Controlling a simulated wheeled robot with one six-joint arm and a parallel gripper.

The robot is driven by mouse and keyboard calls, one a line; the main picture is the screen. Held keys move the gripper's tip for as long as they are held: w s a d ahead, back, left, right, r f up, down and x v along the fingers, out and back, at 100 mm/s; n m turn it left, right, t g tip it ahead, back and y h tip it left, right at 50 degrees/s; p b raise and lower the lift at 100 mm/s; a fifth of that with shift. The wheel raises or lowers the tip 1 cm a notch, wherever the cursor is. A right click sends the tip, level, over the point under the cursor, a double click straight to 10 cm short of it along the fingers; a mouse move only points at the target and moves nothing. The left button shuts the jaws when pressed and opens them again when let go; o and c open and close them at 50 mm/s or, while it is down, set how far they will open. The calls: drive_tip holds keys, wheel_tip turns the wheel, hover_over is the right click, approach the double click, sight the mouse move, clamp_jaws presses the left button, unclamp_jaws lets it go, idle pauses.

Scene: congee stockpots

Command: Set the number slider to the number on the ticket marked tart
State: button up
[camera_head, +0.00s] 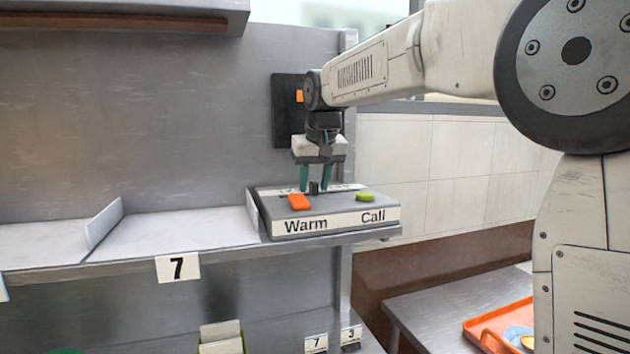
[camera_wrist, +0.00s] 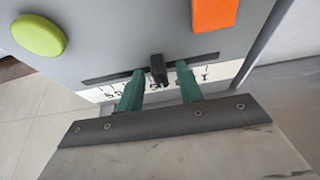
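The number slider is a black knob (camera_head: 314,188) on a grey control box (camera_head: 330,205). In the wrist view the knob (camera_wrist: 158,72) stands near the middle of a dark slot, beside a white number scale (camera_wrist: 220,72) that my fingers partly hide. My gripper (camera_head: 315,182) is open, its two green fingers on either side of the knob with a gap at each side; it also shows in the wrist view (camera_wrist: 160,84). The knob's exact number cannot be read. No ticket with a readable word "tart" is in view.
The box has an orange button (camera_head: 300,202) above "Warm" and a green button (camera_head: 365,197) above "Call". A "7" card (camera_head: 177,267) hangs on the shelf edge. Small cards "7" (camera_head: 316,343) and "3" (camera_head: 350,335) sit below. An orange tray (camera_head: 495,330) is lower right.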

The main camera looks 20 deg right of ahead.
clamp_jaws()
drive_tip(key=shift+d, duration=1.15)
unclamp_jaws()
drive_tip(key=v, duration=0.7)
drive_tip(key=shift+s+r, duration=0.2)
drive_tip(key=shift+r, duration=0.15)
